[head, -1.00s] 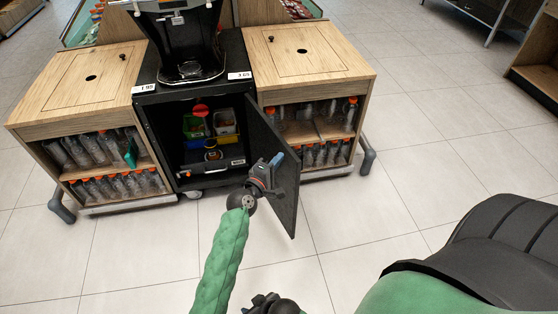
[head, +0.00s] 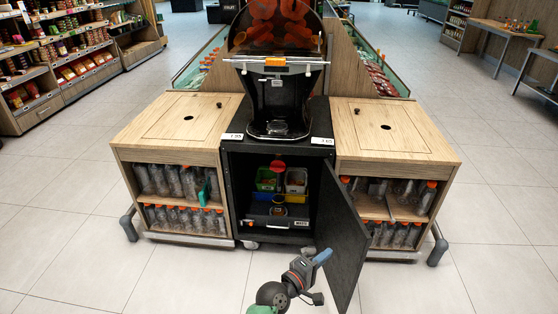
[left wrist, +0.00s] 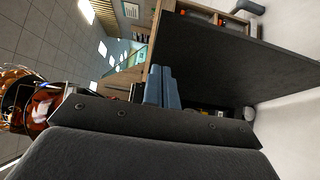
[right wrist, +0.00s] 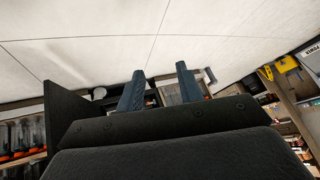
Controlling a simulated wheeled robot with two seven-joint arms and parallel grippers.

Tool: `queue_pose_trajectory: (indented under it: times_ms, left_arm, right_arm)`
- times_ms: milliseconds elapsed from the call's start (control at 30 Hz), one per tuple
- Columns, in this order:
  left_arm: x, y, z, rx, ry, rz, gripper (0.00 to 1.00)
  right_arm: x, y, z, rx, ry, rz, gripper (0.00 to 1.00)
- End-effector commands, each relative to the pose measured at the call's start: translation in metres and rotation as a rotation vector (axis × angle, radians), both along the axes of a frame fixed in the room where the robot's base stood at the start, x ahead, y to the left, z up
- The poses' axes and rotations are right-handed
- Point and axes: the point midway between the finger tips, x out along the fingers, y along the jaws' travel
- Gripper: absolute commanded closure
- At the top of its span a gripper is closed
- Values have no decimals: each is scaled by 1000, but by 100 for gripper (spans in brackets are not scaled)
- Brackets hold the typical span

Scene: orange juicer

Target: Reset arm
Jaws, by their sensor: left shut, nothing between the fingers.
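My left gripper (head: 322,257) is at the bottom of the head view, left of the open black cabinet door (head: 345,240). I cannot tell whether it touches the door. Its blue fingers are together and empty, as the left wrist view (left wrist: 163,87) also shows. My right gripper (right wrist: 160,88) shows only in the right wrist view, its two blue fingers apart with nothing seen between them. The orange juicer (head: 280,65) stands on the black cabinet (head: 232,190). Inside the cabinet are a green bin (head: 266,180), a pale bin (head: 296,181) and a drawer-like black tray (head: 278,221).
Wooden bottle counters stand left (head: 178,122) and right (head: 385,132) of the cabinet, with orange-capped bottles on their shelves. Grey bumper feet (head: 437,252) stick out at the sides. Stocked shelves (head: 60,60) stand at back left. The tiled floor around is clear.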

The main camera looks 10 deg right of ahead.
Motion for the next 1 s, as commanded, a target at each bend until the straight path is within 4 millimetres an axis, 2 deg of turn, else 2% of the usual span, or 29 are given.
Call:
queue_pose_trajectory:
  times_ms: [167,267,433,567,667,767,867,1000]
  left_arm:
    - [-1,-1,-1,33,-37,-9,100]
    - [-10,-6,-12,119,-83,-66,100]
    - [-32,-9,-31,363,-222,-208,100]
    - [-39,9,-31,585,-358,-303,100]
    - [-35,36,-25,760,-447,-350,100]
    - [-34,72,-18,927,-497,-381,100]
    - [-39,117,-10,1091,-500,-404,100]
    - [-61,192,0,1294,-424,-418,100]
  right_arm:
    - [-4,-2,-3,-5,14,1,64]
    - [-12,-3,-8,-19,63,13,64]
    - [-30,-7,-10,-59,181,42,64]
    - [-39,-15,6,-92,262,62,64]
    - [-43,-23,24,-117,315,71,64]
    - [-46,-31,49,-140,359,76,64]
    - [-49,-41,82,-163,396,76,64]
    - [-51,-57,137,-187,431,69,64]
